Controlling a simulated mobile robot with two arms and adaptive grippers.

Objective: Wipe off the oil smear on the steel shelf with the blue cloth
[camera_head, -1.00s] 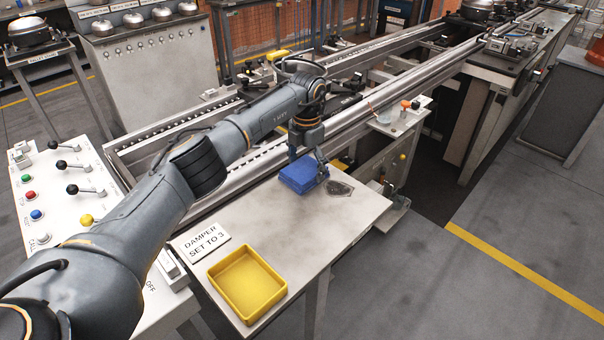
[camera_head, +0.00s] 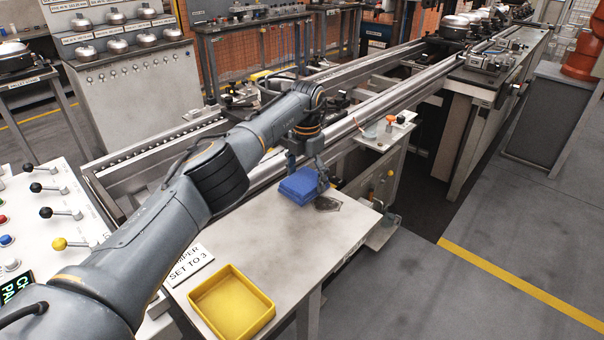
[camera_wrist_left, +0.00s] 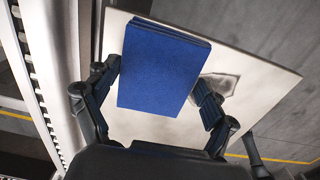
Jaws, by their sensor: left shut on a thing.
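The folded blue cloth (camera_head: 299,187) is at the far part of the steel shelf (camera_head: 262,240). My left gripper (camera_head: 306,168) is shut on the cloth from above. In the left wrist view the cloth (camera_wrist_left: 162,68) sits between the two fingers of the left gripper (camera_wrist_left: 155,98). The dark oil smear (camera_head: 327,203) lies on the shelf just right of the cloth. It also shows in the left wrist view (camera_wrist_left: 222,84), partly hidden behind a finger. I cannot tell whether the cloth touches the shelf. My right gripper is out of view.
A control panel (camera_head: 30,215) with levers and buttons is at the left. Conveyor rails (camera_head: 370,112) run behind the shelf. The shelf's middle is clear.

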